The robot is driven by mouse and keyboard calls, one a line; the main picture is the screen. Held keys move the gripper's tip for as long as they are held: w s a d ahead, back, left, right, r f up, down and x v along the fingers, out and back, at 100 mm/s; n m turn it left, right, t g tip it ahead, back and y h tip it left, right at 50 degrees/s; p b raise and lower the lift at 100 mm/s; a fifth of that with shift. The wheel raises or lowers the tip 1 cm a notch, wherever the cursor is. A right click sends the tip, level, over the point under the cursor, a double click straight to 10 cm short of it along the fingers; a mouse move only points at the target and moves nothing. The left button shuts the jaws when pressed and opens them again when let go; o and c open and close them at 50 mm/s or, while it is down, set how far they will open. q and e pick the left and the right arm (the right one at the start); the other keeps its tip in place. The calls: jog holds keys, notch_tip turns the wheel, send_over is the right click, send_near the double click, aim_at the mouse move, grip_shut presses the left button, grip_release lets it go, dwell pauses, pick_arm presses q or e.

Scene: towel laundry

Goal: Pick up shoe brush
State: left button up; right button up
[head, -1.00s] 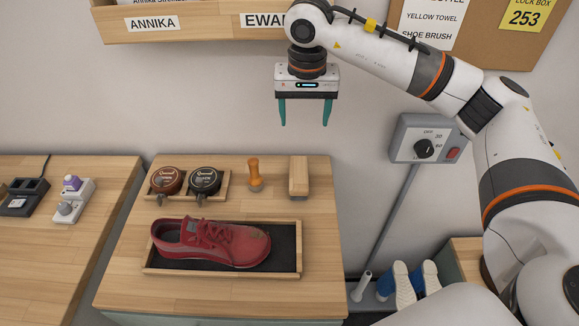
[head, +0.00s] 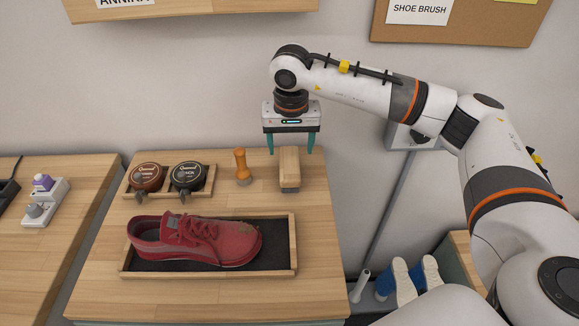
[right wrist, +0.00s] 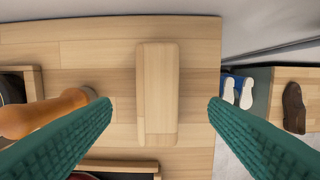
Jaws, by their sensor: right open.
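The shoe brush, a plain wooden block (head: 289,171), lies on the wooden table near its back right edge. It also shows in the right wrist view as a long block (right wrist: 157,92), midway between the fingers. My right gripper (head: 292,152) is open and empty, with its green fingers pointing down above the block. In the right wrist view the open gripper (right wrist: 159,112) has one finger on each side of the block, clear of it. My left gripper is not in view.
An orange-handled tool (head: 242,167) stands just left of the block. Two polish tins sit in a small wooden holder (head: 208,191). A red shoe (head: 200,241) lies in a dark-lined tray (head: 294,257) in front. A wall stands behind the table.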

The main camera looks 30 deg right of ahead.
aim_at(290, 161)
jog(key=shift+w+f, duration=0.1)
jog(key=shift+f, duration=0.5)
notch_tip(290, 161, down, 4)
jog(key=shift+w+f+p, duration=0.15)
jog(key=shift+f+p, duration=0.05)
jog(key=shift+p, duration=0.7)
jog(key=shift+f, duration=0.35)
jog(key=shift+c, duration=0.3)
jog(key=c, duration=1)
jog(key=shift+r+b, duration=1)
jog(key=shift+r, duration=4.05)
jog(key=shift+c, duration=0.2)
